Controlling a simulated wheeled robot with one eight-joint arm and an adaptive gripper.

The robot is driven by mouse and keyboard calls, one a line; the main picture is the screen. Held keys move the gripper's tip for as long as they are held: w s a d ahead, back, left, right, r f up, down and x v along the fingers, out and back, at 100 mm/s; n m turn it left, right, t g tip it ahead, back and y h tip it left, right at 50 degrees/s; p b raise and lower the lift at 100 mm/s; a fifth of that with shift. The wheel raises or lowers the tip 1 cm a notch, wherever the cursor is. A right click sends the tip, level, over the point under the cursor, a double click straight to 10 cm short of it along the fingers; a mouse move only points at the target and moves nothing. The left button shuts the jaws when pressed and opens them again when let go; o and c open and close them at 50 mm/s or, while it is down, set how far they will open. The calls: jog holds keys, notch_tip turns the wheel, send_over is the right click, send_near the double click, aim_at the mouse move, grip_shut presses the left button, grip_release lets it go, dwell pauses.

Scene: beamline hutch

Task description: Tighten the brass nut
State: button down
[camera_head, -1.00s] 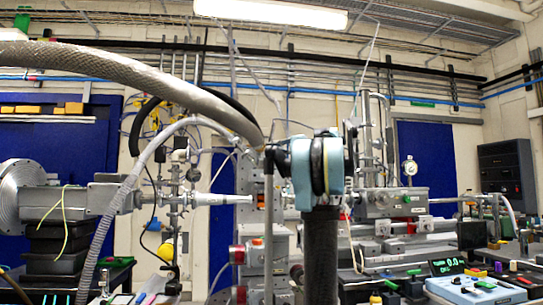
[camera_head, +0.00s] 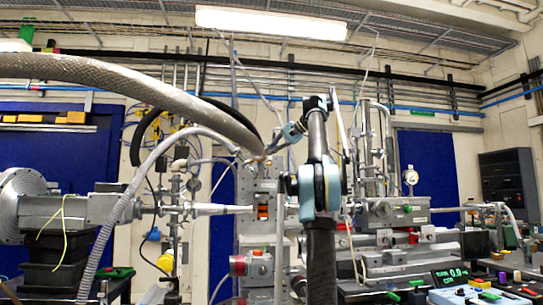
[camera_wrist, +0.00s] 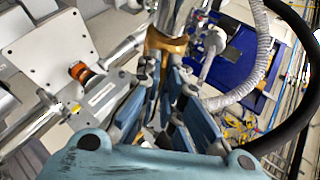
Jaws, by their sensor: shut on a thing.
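The brass nut (camera_wrist: 166,42) shows as a gold, curved piece at the top middle of the wrist view. My gripper (camera_wrist: 168,62) has its blue-grey fingers closed in on it from both sides, with the fingertips at its lower edge. In the head view my gripper (camera_head: 268,151) is small and reaches left to the top of the grey upright block, by the end of the braided hose. A small brass-coloured spot there is the nut (camera_head: 254,159), partly hidden by the fingers and hose.
The thick braided hose (camera_head: 140,82) arches in from the left to the same spot. The grey block (camera_head: 262,190) with an orange window stands below. A ribbed pale hose (camera_wrist: 262,50) and a black hose curve close on the right in the wrist view.

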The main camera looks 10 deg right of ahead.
jog(key=shift+a+r, duration=0.1)
jog(key=shift+a, duration=0.05)
dwell(0.3)
jog(key=c, duration=1.8)
grip_release()
jog(key=shift+w, duration=0.1)
jog(key=shift+o, duration=0.2)
jog(key=s+d+r, duration=0.1)
jog(key=s+d, duration=0.6)
jog(key=d, duration=0.5)
jog(key=shift+s+r, duration=0.25)
jog(key=shift+r, duration=0.05)
jog(key=shift+f, duration=0.1)
